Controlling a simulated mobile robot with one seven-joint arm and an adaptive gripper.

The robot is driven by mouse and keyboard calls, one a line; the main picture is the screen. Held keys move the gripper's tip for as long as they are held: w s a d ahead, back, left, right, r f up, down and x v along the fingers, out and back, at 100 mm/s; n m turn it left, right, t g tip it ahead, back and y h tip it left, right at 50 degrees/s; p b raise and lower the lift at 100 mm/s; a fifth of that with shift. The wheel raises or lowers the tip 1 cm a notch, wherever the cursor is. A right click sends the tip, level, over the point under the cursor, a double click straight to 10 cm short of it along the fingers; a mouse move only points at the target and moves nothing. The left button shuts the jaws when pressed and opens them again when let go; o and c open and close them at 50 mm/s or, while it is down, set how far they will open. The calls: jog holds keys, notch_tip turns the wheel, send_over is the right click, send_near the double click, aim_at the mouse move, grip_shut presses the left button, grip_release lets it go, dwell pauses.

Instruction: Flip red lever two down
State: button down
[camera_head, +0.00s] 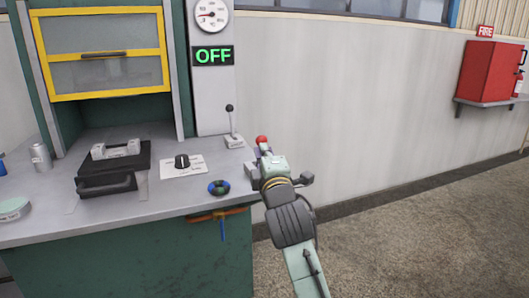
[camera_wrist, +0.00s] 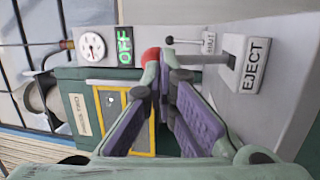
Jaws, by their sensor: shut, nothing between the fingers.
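The red lever's ball knob (camera_head: 262,140) shows just above my gripper (camera_head: 264,153) at the right end of the bench. In the wrist view the red knob (camera_wrist: 150,56) is beside the tips of my gripper (camera_wrist: 165,77). A grey shaft (camera_wrist: 202,60) runs from the plate marked EJECT (camera_wrist: 253,66) towards the knob and passes partly behind a fingertip. It stands out from its plate much like the upright black-knobbed lever. My fingers hold nothing. Whether they touch the lever is unclear.
The black-knobbed lever (camera_head: 230,112) stands upright to the left. A gauge (camera_head: 211,15) and a green OFF sign (camera_head: 213,55) are above it. A dial plate (camera_head: 183,165), a blue-green ring (camera_head: 219,187) and a black case (camera_head: 107,182) are on the bench. Floor right is clear.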

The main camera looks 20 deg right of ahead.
aim_at(259, 140)
jog(key=shift+w+r+p, duration=0.35)
jog(key=shift+r+p, duration=0.05)
jog(key=shift+p, duration=0.1)
jog(key=shift+w+r+p, duration=0.2)
jog(key=shift+r+p, duration=0.2)
jog(key=shift+p, duration=0.2)
jog(key=g+p, duration=0.1)
jog(key=w+r+g+p, duration=0.1)
jog(key=p, duration=0.1)
jog(key=shift+r+n, duration=0.15)
jog(key=shift+n, duration=0.15)
jog(key=g+p, duration=0.1)
jog(key=w+g+p, duration=0.1)
jog(key=p, duration=0.1)
jog(key=shift+w+a+r+y, duration=0.1)
jog(key=shift+r+y, duration=0.2)
jog(key=shift+w+g+p, duration=0.65)
jog(key=shift+g+p, duration=0.05)
jog(key=shift+p, duration=0.4)
jog(key=shift+w+f, duration=0.2)
jog(key=shift+w, duration=1.15)
jog(key=shift+a+r, duration=0.1)
jog(key=shift+r, duration=0.05)
